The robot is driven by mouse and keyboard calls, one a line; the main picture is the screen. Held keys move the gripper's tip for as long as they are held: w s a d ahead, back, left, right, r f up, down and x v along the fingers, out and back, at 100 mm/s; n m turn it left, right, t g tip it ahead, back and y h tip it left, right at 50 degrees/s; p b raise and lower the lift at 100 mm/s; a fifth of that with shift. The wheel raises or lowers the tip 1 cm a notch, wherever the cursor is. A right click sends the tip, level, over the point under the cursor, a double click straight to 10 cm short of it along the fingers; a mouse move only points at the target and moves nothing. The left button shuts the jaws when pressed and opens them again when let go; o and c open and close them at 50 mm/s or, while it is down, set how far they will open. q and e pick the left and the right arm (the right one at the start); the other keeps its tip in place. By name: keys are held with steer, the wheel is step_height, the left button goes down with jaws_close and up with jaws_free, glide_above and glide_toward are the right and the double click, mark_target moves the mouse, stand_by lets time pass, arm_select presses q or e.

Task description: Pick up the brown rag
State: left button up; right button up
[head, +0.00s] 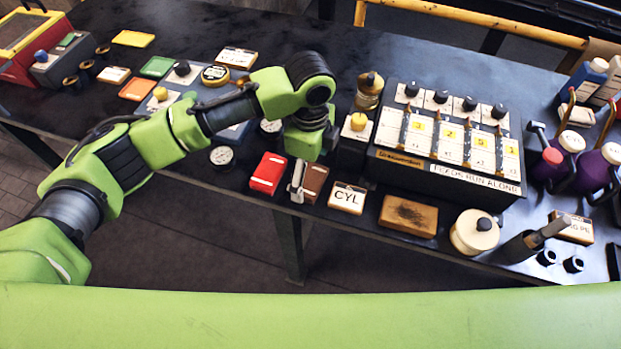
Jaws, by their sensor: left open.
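The brown rag (317,180) looks like a small folded block with a pale mark, near the front edge of the dark table. My left gripper (304,184) points down at it from above. One grey finger shows at the rag's left side, between it and a similar red folded block. The other finger is hidden, so I cannot tell whether the rag lies between the fingers or whether they touch it. The left gripper is open. My right gripper is not in view.
The red block (268,173) is close on the left, and a CYL card (347,197) close on the right. A brown stained block (408,215) and a cream round pot (474,232) lie farther right. A switch box (447,178) stands behind them.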

mark_target(311, 179)
arm_select(q)
step_height(311, 179, down, 2)
steer(key=shift+f, duration=0.65)
steer(key=c, duration=1.2)
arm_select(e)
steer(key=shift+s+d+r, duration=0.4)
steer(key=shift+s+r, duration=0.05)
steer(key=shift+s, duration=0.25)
